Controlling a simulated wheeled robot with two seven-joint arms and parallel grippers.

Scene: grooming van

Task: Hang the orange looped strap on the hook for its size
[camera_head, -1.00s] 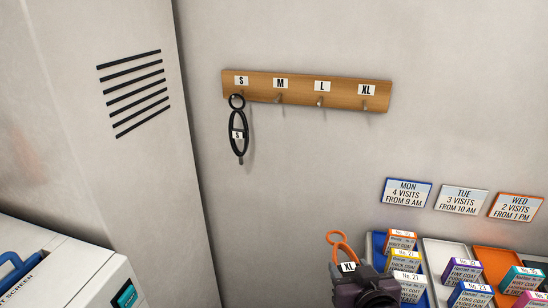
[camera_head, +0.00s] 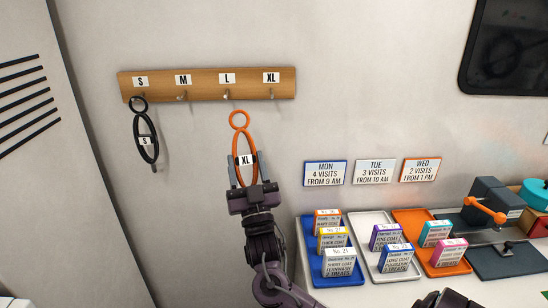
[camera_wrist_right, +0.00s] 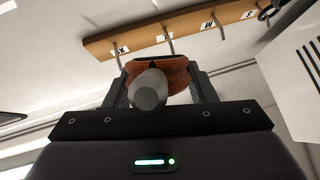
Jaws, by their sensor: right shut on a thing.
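The orange looped strap (camera_head: 239,121) has a small ring at its top and a white tag reading XL. My right gripper (camera_head: 245,172) is shut on its lower loop and holds it upright, ring up, below the rack near the L hook. The strap (camera_wrist_right: 172,68) also shows between the fingers in the right wrist view. The wooden rack (camera_head: 204,92) has hooks labelled S, M, L and XL. The XL hook (camera_head: 272,93) is bare and lies up and right of the strap's ring. A black strap (camera_head: 146,138) tagged S hangs on the S hook.
Below right, blue (camera_head: 308,240), white and orange trays hold several small boxes on a counter. Three day signs (camera_head: 376,171) are on the wall above them. A dark screen (camera_head: 505,50) is at top right. The wall around the hooks is otherwise clear.

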